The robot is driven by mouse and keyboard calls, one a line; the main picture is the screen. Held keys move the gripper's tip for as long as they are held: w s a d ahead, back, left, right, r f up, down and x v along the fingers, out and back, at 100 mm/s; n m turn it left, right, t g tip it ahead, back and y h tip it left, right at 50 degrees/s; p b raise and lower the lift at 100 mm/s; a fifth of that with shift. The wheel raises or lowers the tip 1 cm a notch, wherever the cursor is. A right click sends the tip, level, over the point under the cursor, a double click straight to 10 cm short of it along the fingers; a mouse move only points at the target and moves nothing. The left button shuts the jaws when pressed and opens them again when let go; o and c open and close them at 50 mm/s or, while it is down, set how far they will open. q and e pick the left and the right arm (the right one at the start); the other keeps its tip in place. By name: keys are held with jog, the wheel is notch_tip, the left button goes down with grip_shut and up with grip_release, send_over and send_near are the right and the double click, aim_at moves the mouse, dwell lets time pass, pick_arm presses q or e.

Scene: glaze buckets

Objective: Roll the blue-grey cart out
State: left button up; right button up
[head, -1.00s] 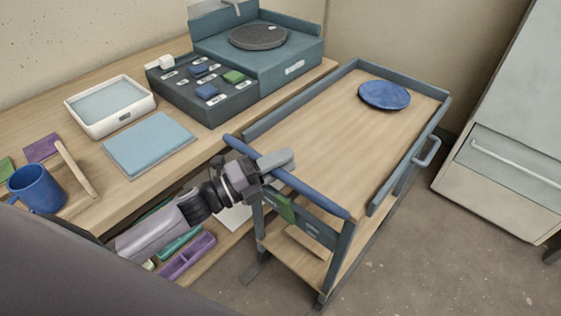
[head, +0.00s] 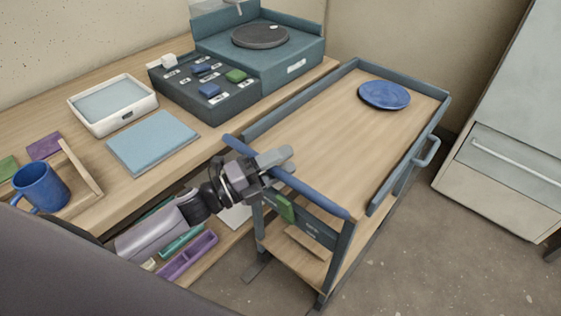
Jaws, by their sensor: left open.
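The blue-grey cart (head: 330,236) stands beside the wooden bench, with a wooden top inside a raised blue-grey rim and a lower shelf. A blue push bar (head: 318,194) runs across its near end. A blue plate (head: 384,95) lies on the far part of its top. My left gripper (head: 284,160) is open at the push bar, near the bar's left half, with its fingers over the bar. The gripper hides part of the bar, and I cannot tell whether the fingers touch it. My right gripper is out of view.
The bench (head: 80,85) runs close along the cart's left side, holding a potter's wheel (head: 260,45), a dark block tray (head: 205,85), a white tray (head: 112,103) and a blue mug (head: 40,185). A grey cabinet (head: 500,150) stands to the right. Floor (head: 420,265) is clear in front and right.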

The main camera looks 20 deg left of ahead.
pick_arm(q)
jog(key=b+v, duration=0.1)
jog(key=v, duration=0.6)
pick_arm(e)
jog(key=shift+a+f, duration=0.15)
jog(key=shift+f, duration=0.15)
pick_arm(q)
jog(key=shift+s, duration=0.15)
